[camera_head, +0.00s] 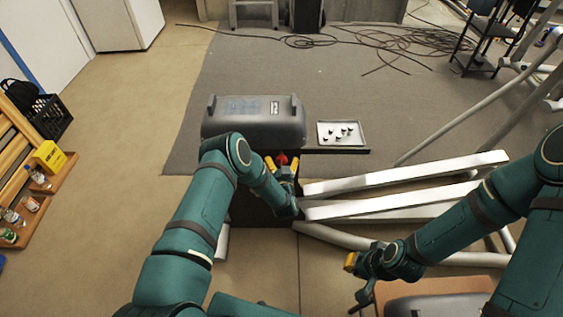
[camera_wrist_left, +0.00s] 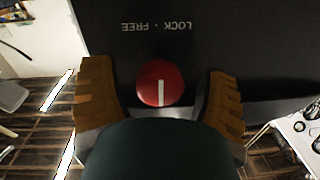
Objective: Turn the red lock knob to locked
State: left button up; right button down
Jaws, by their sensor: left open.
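The red lock knob (camera_head: 282,159) sits on a dark panel, between the fingertips of my left gripper (camera_head: 282,167). In the left wrist view the round red knob (camera_wrist_left: 160,78) has a white line running from its middle toward the picture's bottom. My left gripper (camera_wrist_left: 160,95) is open, with one orange finger on each side of the knob and a gap on both sides. The words FREE and LOCK show upside down on the panel, LOCK to the right. My right gripper (camera_head: 356,280) is apart from the knob, low in the head view.
A grey rounded case (camera_head: 254,130) stands just behind the knob. A tray (camera_head: 358,136) with small dark parts lies to its right. White beams (camera_head: 400,178) run across the right side. Cables lie on the mat (camera_head: 330,80) behind. Bare floor is at left.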

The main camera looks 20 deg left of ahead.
pick_arm(q)
jog(key=shift+w+a, duration=0.1)
jog(key=shift+w, duration=0.05)
jog(key=c, duration=1.2)
